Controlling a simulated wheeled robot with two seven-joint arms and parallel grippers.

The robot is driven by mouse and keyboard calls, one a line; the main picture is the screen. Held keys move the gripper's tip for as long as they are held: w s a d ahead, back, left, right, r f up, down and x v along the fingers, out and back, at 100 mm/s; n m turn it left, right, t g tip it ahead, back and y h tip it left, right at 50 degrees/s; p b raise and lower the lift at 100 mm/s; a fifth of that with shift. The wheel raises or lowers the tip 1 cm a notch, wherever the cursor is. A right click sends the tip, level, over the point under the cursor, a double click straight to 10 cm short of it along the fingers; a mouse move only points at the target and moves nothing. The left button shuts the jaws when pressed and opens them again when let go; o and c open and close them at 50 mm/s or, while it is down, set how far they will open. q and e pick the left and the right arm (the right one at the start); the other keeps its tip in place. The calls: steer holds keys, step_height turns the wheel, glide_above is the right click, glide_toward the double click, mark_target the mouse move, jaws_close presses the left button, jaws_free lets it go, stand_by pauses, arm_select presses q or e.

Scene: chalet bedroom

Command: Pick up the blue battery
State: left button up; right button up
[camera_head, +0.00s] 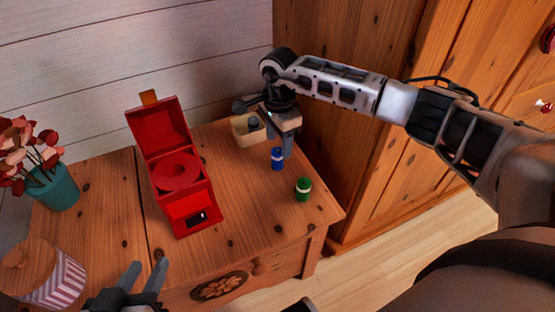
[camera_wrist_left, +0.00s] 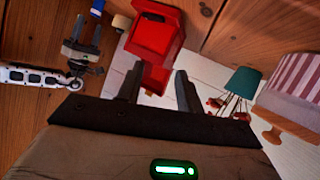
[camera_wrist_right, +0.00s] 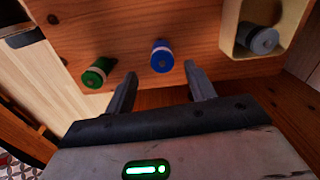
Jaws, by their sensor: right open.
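The blue battery (camera_head: 277,159) stands on the wooden cabinet top, just below my right gripper (camera_head: 283,146) in the head view. In the right wrist view, the blue battery (camera_wrist_right: 161,57) lies ahead, between the lines of the open, empty fingers of my right gripper (camera_wrist_right: 160,75). It appears apart from the fingertips. In the left wrist view, part of the blue battery (camera_wrist_left: 98,5) shows at the top edge, past my right gripper (camera_wrist_left: 82,38). My left gripper (camera_head: 144,275) is open and empty near the front left, below the red box.
A green battery (camera_head: 303,189) stands near the cabinet's right edge. A beige tray (camera_wrist_right: 230,18) holds a grey battery (camera_wrist_right: 262,40). An open red box (camera_head: 195,212), a striped jar (camera_head: 62,279) and a flower pot (camera_head: 55,189) stand to the left. A wooden wardrobe (camera_head: 300,30) borders the right.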

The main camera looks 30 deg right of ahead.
mark_target(277, 151)
step_height(277, 151, down, 5)
steer(key=shift+w+a+r+b, duration=0.15)
steer(key=shift+b, duration=0.7)
steer(key=c, duration=1.1)
arm_select(q)
steer(key=shift+s+d+r+t+h, duration=0.2)
steer(key=shift+d+r+t+h, duration=0.1)
steer(key=shift+r, duration=0.2)
arm_select(e)
steer(key=shift+o, duration=0.2)
